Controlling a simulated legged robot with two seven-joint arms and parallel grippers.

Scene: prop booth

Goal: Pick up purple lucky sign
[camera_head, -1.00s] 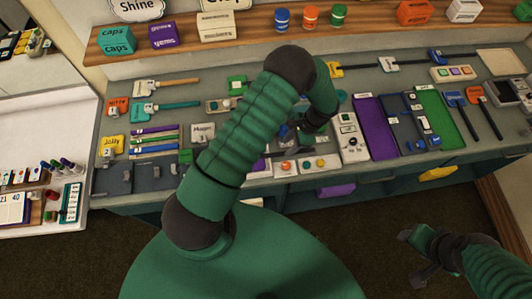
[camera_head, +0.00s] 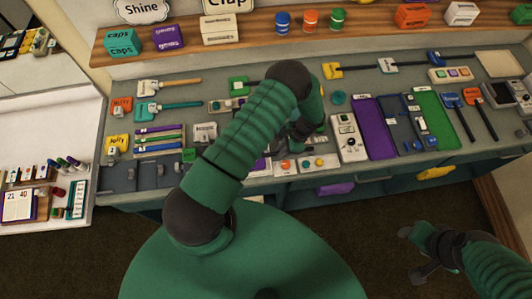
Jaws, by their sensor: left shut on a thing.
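My left arm reaches over the workbench. Its gripper (camera_head: 289,147) is shut at the bench's front middle, partly hidden behind my own forearm and wrist. A small purple patch (camera_head: 261,165) shows beside it, just left of the gripper. It appears to be part of the purple lucky sign held in the jaws. Its lettering cannot be read, and most of it is hidden by my arm. My right gripper (camera_head: 412,253) is open and empty over the floor at the lower right, away from the bench.
A yellow sign (camera_head: 117,145) and an orange sign (camera_head: 122,104) lie at the bench's left. Several paddles and tools lie around. A purple panel (camera_head: 374,128) and a white control box (camera_head: 348,137) lie right of the gripper. A shelf (camera_head: 260,35) runs behind. Floor in front is clear.

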